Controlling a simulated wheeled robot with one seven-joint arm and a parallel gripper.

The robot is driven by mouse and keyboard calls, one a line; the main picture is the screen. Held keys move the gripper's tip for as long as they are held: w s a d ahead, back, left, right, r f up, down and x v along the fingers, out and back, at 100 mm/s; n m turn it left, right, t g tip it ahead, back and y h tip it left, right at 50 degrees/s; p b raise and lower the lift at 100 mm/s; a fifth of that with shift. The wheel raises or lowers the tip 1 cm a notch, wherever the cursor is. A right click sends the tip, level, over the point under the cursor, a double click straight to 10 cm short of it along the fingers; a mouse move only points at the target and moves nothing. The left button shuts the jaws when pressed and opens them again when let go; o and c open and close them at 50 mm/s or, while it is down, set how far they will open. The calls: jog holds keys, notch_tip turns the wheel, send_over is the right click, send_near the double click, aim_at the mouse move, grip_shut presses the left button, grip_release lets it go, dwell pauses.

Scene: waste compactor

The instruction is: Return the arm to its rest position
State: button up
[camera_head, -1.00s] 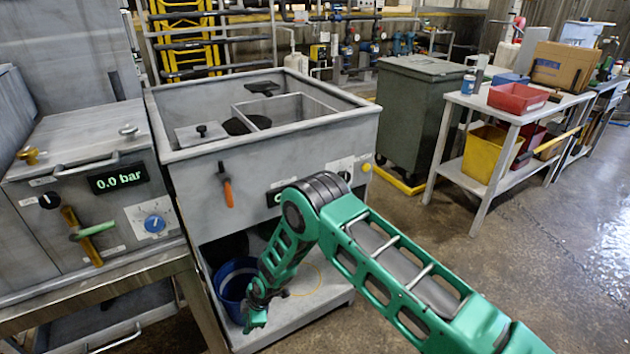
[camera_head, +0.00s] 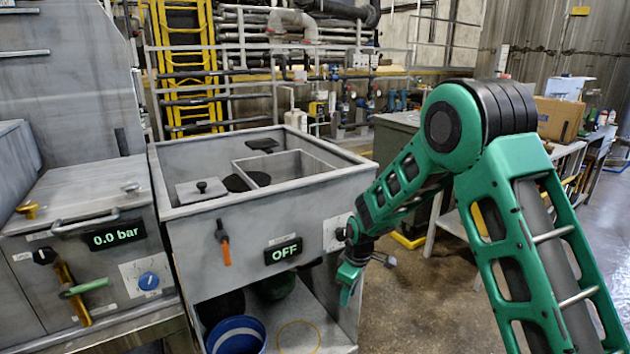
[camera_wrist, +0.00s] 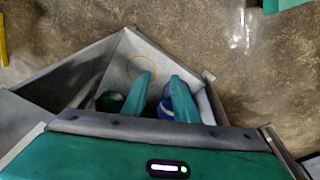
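My green arm is bent, its elbow high at the right of the head view. My gripper (camera_head: 350,281) hangs at the arm's lower end, in front of the right front edge of the grey compactor unit (camera_head: 262,215), apart from it as far as I can tell. In the wrist view my gripper (camera_wrist: 163,88) shows two green fingers with a gap between them and nothing held. Below the fingers lies the unit's lower shelf with a blue bucket (camera_wrist: 168,108), partly hidden by a finger.
The lower shelf (camera_head: 325,325) carries a blue bucket (camera_head: 236,335), a dark green container (camera_head: 276,286) and a yellow ring (camera_head: 298,337). A pressure machine (camera_head: 85,240) reading 0.0 bar stands left. A workbench (camera_head: 565,150) is behind my arm. Floor right of the unit is open.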

jog(key=s+d+r+m+h, duration=0.1)
jog(key=s+d+r+m, duration=0.2)
jog(key=s+d+r, duration=0.4)
jog(key=s+d+r+m, duration=0.3)
jog(key=d+r, duration=0.1)
jog(key=d, duration=0.5)
jog(key=s+d+r+m+h, duration=0.1)
jog(key=s+d+r+m, duration=0.1)
jog(key=s+d+r, duration=0.35)
jog(key=s+d+r+m, duration=0.1)
jog(key=s+d+m, duration=0.2)
jog(key=s, duration=0.5)
jog(key=s+d+r+m+g, duration=0.1)
jog(key=s+d+r+m, duration=0.1)
jog(key=s, duration=0.7)
jog(key=s+d+r+m+g+y, duration=0.1)
jog(key=s+d+m, duration=0.3)
jog(key=s, duration=0.4)
jog(key=shift+s+d+r+m, duration=0.3)
jog(key=shift+s+r+m, duration=0.1)
jog(key=shift+r+m, duration=0.15)
